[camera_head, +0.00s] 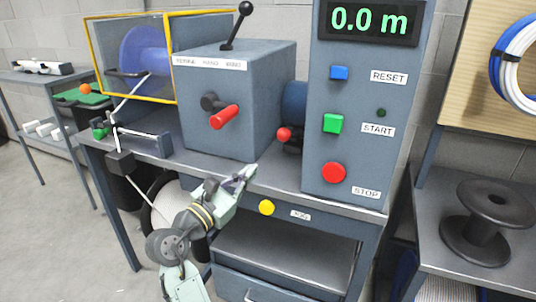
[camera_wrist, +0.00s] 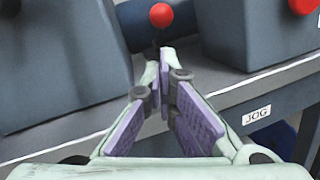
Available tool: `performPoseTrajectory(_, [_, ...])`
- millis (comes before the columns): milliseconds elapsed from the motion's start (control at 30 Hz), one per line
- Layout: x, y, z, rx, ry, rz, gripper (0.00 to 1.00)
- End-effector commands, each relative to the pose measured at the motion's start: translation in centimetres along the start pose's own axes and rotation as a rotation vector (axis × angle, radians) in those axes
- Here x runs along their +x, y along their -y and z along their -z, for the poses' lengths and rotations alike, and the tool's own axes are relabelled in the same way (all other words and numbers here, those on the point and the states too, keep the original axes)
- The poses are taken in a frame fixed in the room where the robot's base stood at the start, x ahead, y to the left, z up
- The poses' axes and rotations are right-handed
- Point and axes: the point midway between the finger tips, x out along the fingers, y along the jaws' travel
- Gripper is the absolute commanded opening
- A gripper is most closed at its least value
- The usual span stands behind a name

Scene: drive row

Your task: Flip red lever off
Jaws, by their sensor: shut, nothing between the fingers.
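A red-handled lever (camera_head: 224,117) sticks out from the front of the grey-blue box (camera_head: 200,140), pointing toward the lower right of its dark pivot. A second red part, a ball knob (camera_head: 284,134), shows between the box and the control panel; it also shows in the wrist view (camera_wrist: 161,15) by a dark blue cylinder. Which of the two is the task's lever I cannot tell. My gripper (camera_head: 248,172) is shut and empty, in front of the bench edge and below the ball knob. In the wrist view its fingertips (camera_wrist: 163,55) point toward the ball knob, apart from it.
The control panel (camera_head: 350,100) carries blue, green and red buttons and a display reading 0.0 m. A yellow JOG button (camera_head: 266,207) sits on the bench's front edge. A black-knobbed lever (camera_head: 236,28) stands on the box. A black spool (camera_head: 486,220) rests on the right table.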

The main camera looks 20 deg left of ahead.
Motion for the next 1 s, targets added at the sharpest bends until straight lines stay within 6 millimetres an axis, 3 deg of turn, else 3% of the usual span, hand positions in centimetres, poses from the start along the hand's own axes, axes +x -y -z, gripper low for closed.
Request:
performPoseTrajectory(167, [1.7, 0.0, -0.1, 0.000, 0.001, 0.003, 0.00])
performPoseTrajectory(600, [8.9, 0.0, -0.1, 0.002, 0.000, 0.001, 0.00])
performPoseTrajectory(1000, [10.0, 0.0, 0.0, 0.003, 0.000, -0.001, 0.00])
